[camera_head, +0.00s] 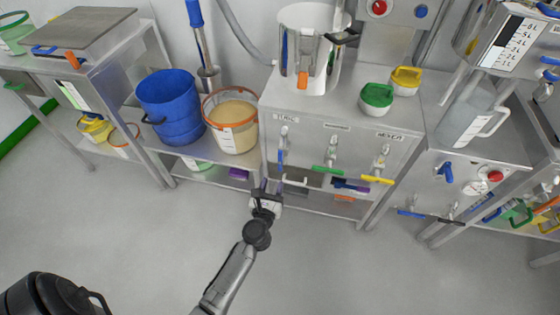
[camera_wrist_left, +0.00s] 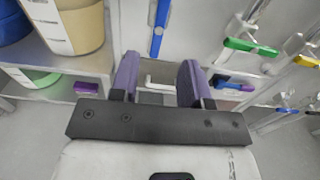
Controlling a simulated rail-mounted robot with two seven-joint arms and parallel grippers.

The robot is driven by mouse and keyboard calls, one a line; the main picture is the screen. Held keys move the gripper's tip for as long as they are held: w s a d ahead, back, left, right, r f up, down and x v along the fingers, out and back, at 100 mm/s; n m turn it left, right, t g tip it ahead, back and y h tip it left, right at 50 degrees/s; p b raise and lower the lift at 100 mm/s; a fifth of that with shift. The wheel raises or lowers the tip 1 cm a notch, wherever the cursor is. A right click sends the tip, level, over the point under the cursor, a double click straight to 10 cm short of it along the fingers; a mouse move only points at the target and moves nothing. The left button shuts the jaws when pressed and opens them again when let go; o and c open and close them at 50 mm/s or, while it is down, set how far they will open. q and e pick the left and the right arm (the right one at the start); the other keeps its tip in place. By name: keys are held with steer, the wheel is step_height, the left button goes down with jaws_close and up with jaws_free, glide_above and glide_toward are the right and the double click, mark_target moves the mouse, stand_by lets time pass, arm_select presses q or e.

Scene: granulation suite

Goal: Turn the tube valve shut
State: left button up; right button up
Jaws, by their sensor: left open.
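Several lever valves are on the front of the steel cabinet (camera_head: 340,108). The left one has a blue lever (camera_head: 280,158) hanging straight down, and it shows in the left wrist view (camera_wrist_left: 158,28). The middle one has a green lever (camera_head: 328,169) lying crosswise, and the right one a yellow lever (camera_head: 377,180), also crosswise. I cannot read which label names the tube valve. My left gripper (camera_head: 267,188) is open, just below the blue lever and apart from it. In the left wrist view its purple fingers (camera_wrist_left: 160,82) have nothing gripped between them. My right gripper is not in view.
A white drawer-like handle (camera_wrist_left: 162,84) lies beyond the fingers. A blue bucket (camera_head: 170,108) and a tan-filled tub (camera_head: 232,122) stand on the shelf to the left. More valves with blue levers (camera_head: 410,213) are at the right. The floor in front is clear.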

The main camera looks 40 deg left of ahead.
mark_target(280, 161)
arm_select(q)
steer(key=b+x, duration=0.1)
steer(key=x, duration=1)
steer(key=shift+b, duration=0.4)
steer(key=shift+c, duration=0.2)
jaws_close()
